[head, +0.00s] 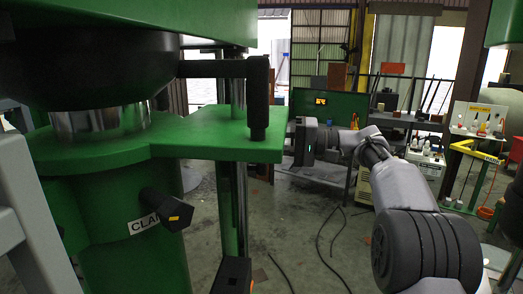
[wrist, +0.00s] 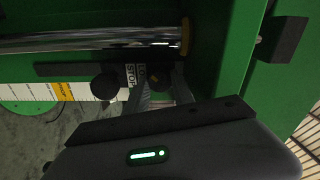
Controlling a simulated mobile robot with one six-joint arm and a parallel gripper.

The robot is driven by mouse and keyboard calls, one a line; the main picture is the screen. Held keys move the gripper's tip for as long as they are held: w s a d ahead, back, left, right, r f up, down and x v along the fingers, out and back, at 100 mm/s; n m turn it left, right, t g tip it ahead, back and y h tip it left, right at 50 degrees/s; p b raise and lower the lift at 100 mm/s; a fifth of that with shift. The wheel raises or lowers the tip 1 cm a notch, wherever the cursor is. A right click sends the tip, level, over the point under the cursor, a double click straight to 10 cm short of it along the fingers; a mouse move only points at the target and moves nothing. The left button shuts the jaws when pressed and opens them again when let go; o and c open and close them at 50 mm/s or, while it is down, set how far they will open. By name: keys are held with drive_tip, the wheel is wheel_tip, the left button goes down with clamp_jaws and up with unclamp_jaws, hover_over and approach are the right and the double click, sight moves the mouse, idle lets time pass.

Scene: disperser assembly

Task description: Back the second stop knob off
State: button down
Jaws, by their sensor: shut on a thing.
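My gripper (wrist: 160,86) reaches in from the bottom of the wrist view, its two grey fingers on either side of a dark stop knob (wrist: 158,80) and shut on it. The fingers and shadow partly hide this knob. A second round black knob (wrist: 104,87) stands free just to the left. A white label reading STOP (wrist: 131,76) lies between the two knobs. In the head view my arm reaches in from the lower right; the fingers and the stop knobs cannot be made out there.
A shiny metal rod (wrist: 95,41) runs above the knobs, and a green wall (wrist: 221,55) stands close on their right. In the head view, a black clamp knob (head: 166,209) and a black lever (head: 258,97) jut from the green machine (head: 105,150). Cables (head: 335,240) lie on the floor.

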drive_tip(key=shift+r+n+b, duration=0.1)
drive_tip(key=shift+n+b, duration=0.3)
drive_tip(key=shift+n, duration=0.3)
drive_tip(key=c, duration=1.1)
unclamp_jaws()
